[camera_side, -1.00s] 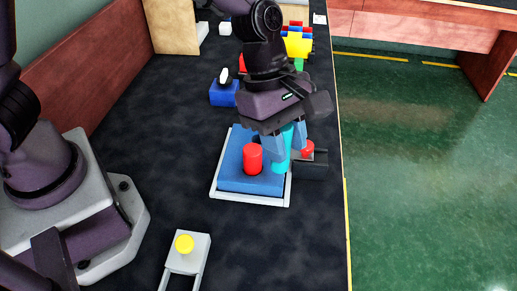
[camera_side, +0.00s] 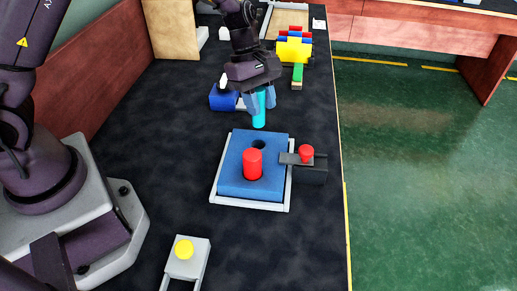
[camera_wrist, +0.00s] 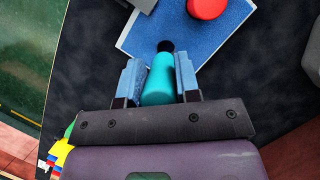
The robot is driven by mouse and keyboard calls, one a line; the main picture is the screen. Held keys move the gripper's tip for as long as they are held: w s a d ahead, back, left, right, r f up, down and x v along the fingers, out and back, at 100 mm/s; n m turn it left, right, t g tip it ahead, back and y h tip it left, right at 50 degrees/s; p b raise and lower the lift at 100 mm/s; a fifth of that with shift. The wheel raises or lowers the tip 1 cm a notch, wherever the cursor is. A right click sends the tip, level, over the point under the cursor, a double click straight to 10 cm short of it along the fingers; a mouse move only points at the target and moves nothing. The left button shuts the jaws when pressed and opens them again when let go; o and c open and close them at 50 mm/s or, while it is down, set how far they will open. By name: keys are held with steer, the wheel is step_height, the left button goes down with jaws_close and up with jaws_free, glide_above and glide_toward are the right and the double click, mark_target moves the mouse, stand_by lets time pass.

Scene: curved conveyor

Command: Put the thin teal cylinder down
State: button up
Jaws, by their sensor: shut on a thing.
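The thin teal cylinder (camera_side: 259,108) is upright between the fingers of my gripper (camera_side: 260,99) in the side view. My gripper is shut on it and holds it behind the blue block, over the dark table. In the wrist view the teal cylinder (camera_wrist: 158,82) sits between the two blue fingers of my gripper (camera_wrist: 160,80). Its lower end appears in front of a dark hole in the blue block (camera_wrist: 200,40). The blue block (camera_side: 230,178) also shows in the side view, with an empty hole (camera_side: 258,145) near its back.
A red cylinder (camera_side: 252,163) stands in the blue block, which sits in a white frame (camera_side: 250,204). A dark box with a red knob (camera_side: 306,152) stands right of it. Colored bricks (camera_side: 293,48) are at the back.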

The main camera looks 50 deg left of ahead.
step_height(320, 180, down, 10)
steer(key=shift+r, duration=0.25)
steer(key=shift+f, duration=0.1)
steer(key=o, duration=0.9)
steer(key=v, duration=1.2)
steer(key=s+d+r+m+t+y, duration=0.1)
steer(key=s+r+m, duration=0.3)
steer(key=r, duration=0.3)
steer(key=s+r+m+t, duration=0.1)
steer(key=s+r+m, duration=0.3)
steer(key=r, duration=0.2)
steer(key=s+r+m+t+y, duration=0.1)
steer(key=s+r+m, duration=0.1)
steer(key=s+m, duration=0.1)
steer(key=s+r+m+t+y, duration=0.1)
steer(key=s+m, duration=0.2)
steer(key=s, duration=0.2)
steer(key=s+r+m+t+y, duration=0.1)
steer(key=s+r+m, duration=0.1)
steer(key=s+m, duration=0.2)
steer(key=shift+s+a+r+t, duration=0.2)
steer(key=shift+s+r+t, duration=0.1)
steer(key=shift+s+r, duration=0.15)
